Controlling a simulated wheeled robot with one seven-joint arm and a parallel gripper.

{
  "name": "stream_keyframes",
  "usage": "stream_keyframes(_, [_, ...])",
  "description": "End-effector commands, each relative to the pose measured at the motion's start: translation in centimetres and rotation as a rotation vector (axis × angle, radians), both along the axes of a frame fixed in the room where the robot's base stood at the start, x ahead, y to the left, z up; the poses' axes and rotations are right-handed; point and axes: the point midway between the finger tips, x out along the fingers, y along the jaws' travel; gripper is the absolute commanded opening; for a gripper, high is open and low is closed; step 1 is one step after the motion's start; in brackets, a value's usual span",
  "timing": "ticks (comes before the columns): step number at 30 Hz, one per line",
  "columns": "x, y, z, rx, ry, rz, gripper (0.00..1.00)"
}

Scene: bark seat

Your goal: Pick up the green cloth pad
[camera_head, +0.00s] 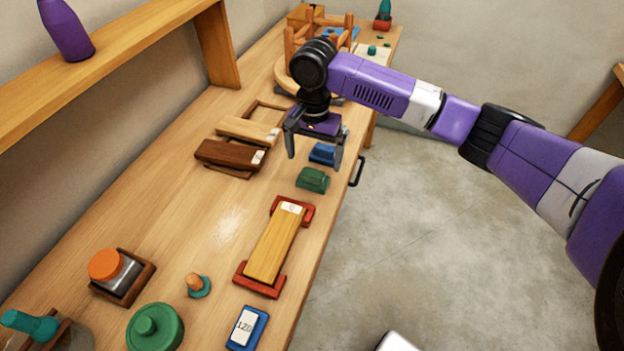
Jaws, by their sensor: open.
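The green cloth pad (313,180) lies on the wooden bench top near its right edge, looking like a small folded block. My gripper (315,155) is open, with its fingers pointing down, and appears in the picture just above the green pad, over or near a blue pad (323,153). The fingers hold nothing. I cannot tell its exact height above the bench.
Wooden blocks on a frame (230,155) lie left of my gripper. A yellow plank on red supports (270,250) lies nearer. A black handle (357,170) sticks out at the bench's right edge. A shelf (90,65) overhangs the left. Bare bench (200,215) lies mid-left.

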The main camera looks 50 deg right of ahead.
Motion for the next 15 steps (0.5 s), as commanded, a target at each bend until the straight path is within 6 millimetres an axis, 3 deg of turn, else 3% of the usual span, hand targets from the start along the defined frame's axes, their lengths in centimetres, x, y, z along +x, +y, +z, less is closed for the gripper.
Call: stream_keyframes(15, [0.1, 0.1, -6.1, 0.0, 0.0, 0.002, 1.0])
